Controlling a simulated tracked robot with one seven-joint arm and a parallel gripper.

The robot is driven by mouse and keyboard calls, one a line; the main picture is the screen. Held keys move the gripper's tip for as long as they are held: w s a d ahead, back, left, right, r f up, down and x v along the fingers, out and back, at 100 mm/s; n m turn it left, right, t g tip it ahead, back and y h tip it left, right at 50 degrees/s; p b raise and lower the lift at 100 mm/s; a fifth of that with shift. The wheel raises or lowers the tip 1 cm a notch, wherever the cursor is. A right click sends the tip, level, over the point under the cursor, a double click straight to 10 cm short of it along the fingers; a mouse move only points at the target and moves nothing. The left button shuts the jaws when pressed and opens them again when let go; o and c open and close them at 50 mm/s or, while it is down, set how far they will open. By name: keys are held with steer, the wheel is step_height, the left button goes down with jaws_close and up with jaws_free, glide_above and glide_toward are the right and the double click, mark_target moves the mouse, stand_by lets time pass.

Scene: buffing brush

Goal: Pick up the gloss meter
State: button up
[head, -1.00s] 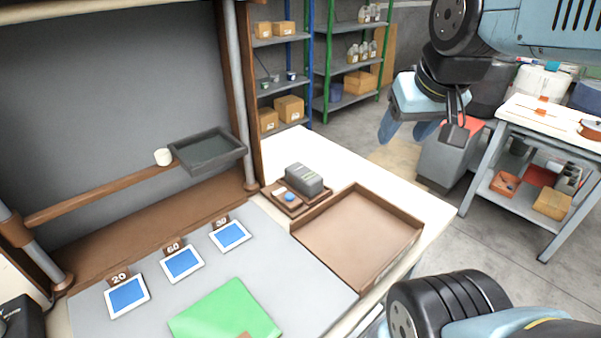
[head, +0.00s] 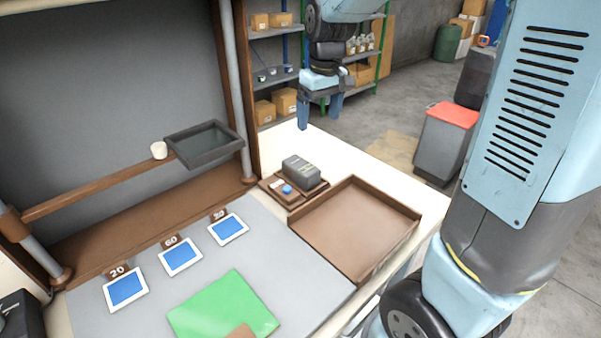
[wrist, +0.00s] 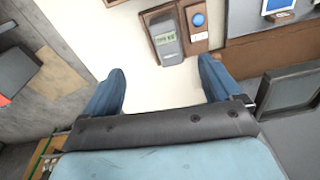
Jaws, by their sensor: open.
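The gloss meter (head: 301,171) is a dark grey block that sits on a small brown wooden tray (head: 275,188) on the bench, behind the large brown box. In the wrist view the gloss meter (wrist: 165,40) shows a small display and lies beyond my fingertips, roughly centred between them. A blue round item (wrist: 198,20) sits beside it on the same tray. My gripper (head: 319,122) hangs above the bench's back part, fingers pointing down, up and behind the gloss meter. In the wrist view my gripper (wrist: 160,78) is open, with nothing between its blue fingers.
A large empty brown box (head: 350,230) stands in front of the gloss meter. A grey tray (head: 205,146) is mounted on a rail to the left. Blue-and-white cards (head: 180,256) and a green cloth (head: 222,305) lie on the grey mat. White bench surface behind the meter is clear.

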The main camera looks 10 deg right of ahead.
steer(key=n, duration=0.1)
glide_above(301, 164)
step_height(301, 164, down, 5)
steer(key=shift+g, duration=0.4)
steer(key=f, duration=0.8)
steer(key=shift+s+f, duration=0.3)
steer(key=shift+w+a+f, duration=0.1)
steer(key=shift+f, duration=1.15)
steer(key=shift+w+f, duration=0.1)
steer(key=shift+f, duration=1.1)
steer(key=shift+c, duration=0.3)
steer(key=c, duration=1)
steer(key=shift+o, duration=0.2)
